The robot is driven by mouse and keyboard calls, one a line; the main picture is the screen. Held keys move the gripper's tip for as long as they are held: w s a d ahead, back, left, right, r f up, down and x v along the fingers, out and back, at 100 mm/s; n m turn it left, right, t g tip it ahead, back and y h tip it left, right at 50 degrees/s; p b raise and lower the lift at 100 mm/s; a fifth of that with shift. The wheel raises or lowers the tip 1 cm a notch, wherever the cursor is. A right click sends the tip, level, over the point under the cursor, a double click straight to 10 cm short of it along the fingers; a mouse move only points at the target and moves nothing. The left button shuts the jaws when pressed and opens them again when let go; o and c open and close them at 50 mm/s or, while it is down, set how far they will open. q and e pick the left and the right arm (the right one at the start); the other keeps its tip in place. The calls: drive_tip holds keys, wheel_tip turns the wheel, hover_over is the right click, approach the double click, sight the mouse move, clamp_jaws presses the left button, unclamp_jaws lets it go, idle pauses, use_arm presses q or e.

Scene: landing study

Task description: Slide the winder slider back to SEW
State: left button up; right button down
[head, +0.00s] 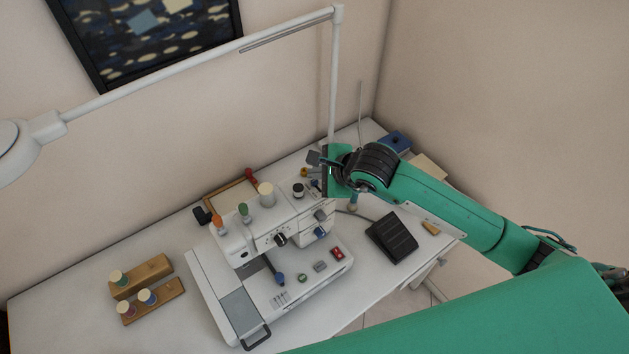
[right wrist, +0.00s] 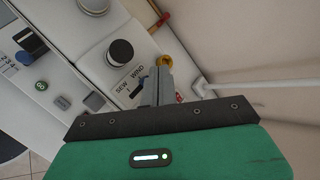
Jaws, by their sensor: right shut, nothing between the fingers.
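The white sewing machine (head: 262,234) stands on the table with its top facing me. In the right wrist view its top (right wrist: 103,30) shows the printed words SEW and WIND (right wrist: 129,78) beside a dark slot (right wrist: 136,90). The slider's own position is hard to make out, as my fingers cover part of that area. A yellow bobbin-like piece (right wrist: 164,60) shows just past the fingertips. My right gripper (head: 315,165), also in the right wrist view (right wrist: 160,78), is shut and empty over the right end of the machine's top, close beside the slot. My left gripper is out of view.
A black dial (right wrist: 120,52) and thread spools (head: 265,194) rise from the machine's top. A lamp pole (head: 333,90) stands just behind my right gripper. A black pedal (head: 392,237) lies to the right.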

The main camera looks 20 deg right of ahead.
idle(0.4)
drive_tip(key=shift+b, duration=0.45)
idle(0.4)
drive_tip(key=shift+b, duration=0.45)
drive_tip(key=shift+s+d+b, duration=0.2)
drive_tip(key=shift+s+b, duration=0.1)
drive_tip(key=shift+s, duration=0.25)
drive_tip(key=shift+s+d+b, duration=0.2)
drive_tip(key=shift+s+b, duration=0.1)
drive_tip(key=shift+s, duration=0.25)
drive_tip(key=shift+w, duration=0.1)
idle(0.3)
drive_tip(key=shift+w+a+b, duration=0.1)
drive_tip(key=shift+w+b, duration=0.05)
drive_tip(key=shift+b, duration=0.3)
drive_tip(key=shift+r, duration=0.1)
